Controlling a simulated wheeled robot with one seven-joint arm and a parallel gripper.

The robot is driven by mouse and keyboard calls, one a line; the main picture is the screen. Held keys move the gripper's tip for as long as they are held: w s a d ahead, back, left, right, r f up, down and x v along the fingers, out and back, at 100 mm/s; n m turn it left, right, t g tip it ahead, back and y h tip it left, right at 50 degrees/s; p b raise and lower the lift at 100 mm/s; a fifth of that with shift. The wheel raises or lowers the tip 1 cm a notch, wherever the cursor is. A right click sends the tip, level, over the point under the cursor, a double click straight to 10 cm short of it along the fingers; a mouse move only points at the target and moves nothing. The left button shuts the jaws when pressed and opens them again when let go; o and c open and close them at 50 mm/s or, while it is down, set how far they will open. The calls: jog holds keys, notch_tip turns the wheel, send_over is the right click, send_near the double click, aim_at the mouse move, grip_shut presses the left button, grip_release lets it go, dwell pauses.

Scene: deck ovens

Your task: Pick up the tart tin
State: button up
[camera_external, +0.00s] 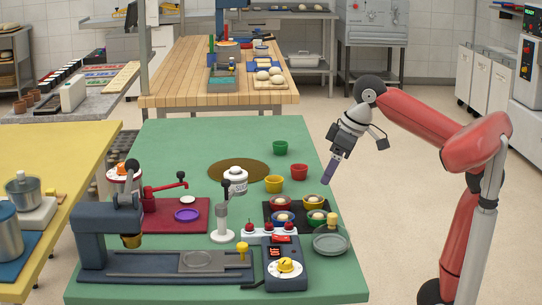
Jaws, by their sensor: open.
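Several small cup-shaped tins are on the green table, and I cannot tell which one is the tart tin. A green tin (280,147), a red tin (299,171) and a yellow tin (273,183) stand apart and look empty. Several filled tins, one of them yellow (314,202), sit on a black tray (268,207). My gripper (327,181) is open and points down near the table's right edge, right of the red tin. It appears above table height and touches nothing that I can see. Its finger gap is too small to make out.
A brown disc (235,172) lies behind; the back left is clear.

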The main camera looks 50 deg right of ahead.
send_near(321, 211)
jog(key=a, duration=0.2)
jog(key=x, duration=0.5)
jog(key=b+x, duration=0.1)
jog(key=x, duration=0.2)
jog(key=shift+s+a+f, duration=0.2)
jog(key=shift+s+f, duration=0.05)
jog(key=shift+s, duration=0.1)
jog(key=shift+c, duration=0.4)
jog(key=c, duration=1)
